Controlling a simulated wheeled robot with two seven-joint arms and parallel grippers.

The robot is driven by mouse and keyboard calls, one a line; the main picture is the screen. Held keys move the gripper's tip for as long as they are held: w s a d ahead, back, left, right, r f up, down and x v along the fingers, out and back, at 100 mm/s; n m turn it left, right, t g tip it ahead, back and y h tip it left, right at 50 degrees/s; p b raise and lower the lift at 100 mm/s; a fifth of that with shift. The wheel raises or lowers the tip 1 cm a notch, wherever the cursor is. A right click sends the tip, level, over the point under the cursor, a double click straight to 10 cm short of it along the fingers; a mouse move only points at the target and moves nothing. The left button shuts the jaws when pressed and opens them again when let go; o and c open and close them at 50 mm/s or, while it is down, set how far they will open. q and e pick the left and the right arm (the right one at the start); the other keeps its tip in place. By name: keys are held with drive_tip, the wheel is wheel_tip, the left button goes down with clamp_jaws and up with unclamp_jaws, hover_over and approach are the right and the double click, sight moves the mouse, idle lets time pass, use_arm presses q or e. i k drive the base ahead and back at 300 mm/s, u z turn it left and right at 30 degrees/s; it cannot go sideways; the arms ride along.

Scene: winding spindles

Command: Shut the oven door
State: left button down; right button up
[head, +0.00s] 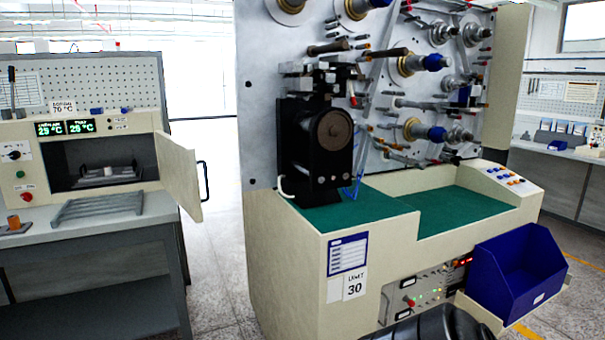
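The oven (85,135) stands on a grey bench at the left. Its cream door (178,172) is open, swung out at the right side of the oven opening. The door's black handle (204,180) is on its outer edge, to the right. Inside the dark chamber lies a small pale object (107,173), too small to make out. Neither of my grippers is in view, and nothing touches the door.
A grey slatted rack (97,209) lies on the bench (60,242) before the opening. The winding machine (285,235) stands to the right, across a strip of clear floor (215,240) beside the door. A blue bin (515,270) sits at the machine's lower right.

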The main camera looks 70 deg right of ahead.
sight(178, 161)
drive_tip(key=z, duration=2.6)
drive_tip(key=i, duration=1.15)
